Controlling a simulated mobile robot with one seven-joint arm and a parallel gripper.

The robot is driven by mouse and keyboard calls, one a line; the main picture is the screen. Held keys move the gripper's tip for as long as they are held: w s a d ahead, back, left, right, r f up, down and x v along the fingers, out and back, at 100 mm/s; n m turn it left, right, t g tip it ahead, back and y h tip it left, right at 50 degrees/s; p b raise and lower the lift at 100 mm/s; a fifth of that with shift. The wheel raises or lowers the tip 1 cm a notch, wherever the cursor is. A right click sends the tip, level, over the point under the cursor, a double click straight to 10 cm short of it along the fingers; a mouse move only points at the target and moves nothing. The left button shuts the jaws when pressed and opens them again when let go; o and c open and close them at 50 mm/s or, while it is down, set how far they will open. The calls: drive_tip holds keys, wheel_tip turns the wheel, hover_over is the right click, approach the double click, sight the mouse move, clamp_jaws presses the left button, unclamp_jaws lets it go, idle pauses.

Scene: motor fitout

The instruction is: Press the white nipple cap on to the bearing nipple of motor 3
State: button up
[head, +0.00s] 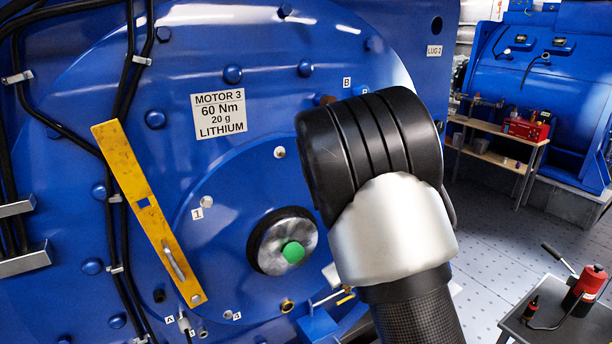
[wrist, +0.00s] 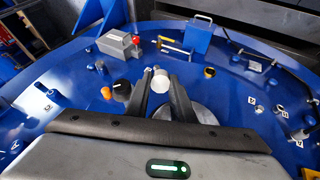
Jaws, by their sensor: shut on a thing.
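Motor 3 is a large blue end face with a label reading MOTOR 3, 60 Nm, 20 g, LITHIUM (head: 219,114). In the wrist view my gripper (wrist: 163,86) is shut on the white nipple cap (wrist: 160,81), a round white piece between the two dark fingertips. Behind the fingers lies a grey round metal part (wrist: 203,113). In the head view my arm hides the gripper and the cap. The head view shows a metal hub with a green centre (head: 292,252) on the motor face. I cannot tell which small fitting is the bearing nipple.
A yellow bar with a handle (head: 150,215) slants across the motor's left side, beside black cables. In the wrist view a black knob (wrist: 122,88) and a grey box with a red knob (wrist: 120,43) stand nearby. A small table (head: 560,325) is at the lower right.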

drive_tip(key=w+a+r+n+t+y+b, duration=0.2)
drive_tip(key=a+r+n+t+y, duration=0.1)
drive_tip(key=r, duration=1)
drive_tip(key=w+a+r+n+t+y+b, duration=0.2)
drive_tip(key=a+r+y, duration=0.6)
drive_tip(key=r, duration=0.5)
drive_tip(key=w+n+t, duration=0.1)
drive_tip(key=n+t, duration=0.1)
drive_tip(key=n, duration=0.1)
drive_tip(key=shift+w+a+r, duration=0.2)
drive_tip(key=shift+a, duration=0.1)
drive_tip(key=shift+f+t+b, duration=0.2)
drive_tip(key=shift+t+b, duration=0.2)
drive_tip(key=shift+b, duration=0.4)
drive_tip(key=shift+b+x, duration=0.35)
drive_tip(key=shift+x, duration=2.5)
drive_tip(key=shift+r, duration=0.1)
drive_tip(key=shift+b, duration=0.9)
drive_tip(key=shift+a, duration=0.1)
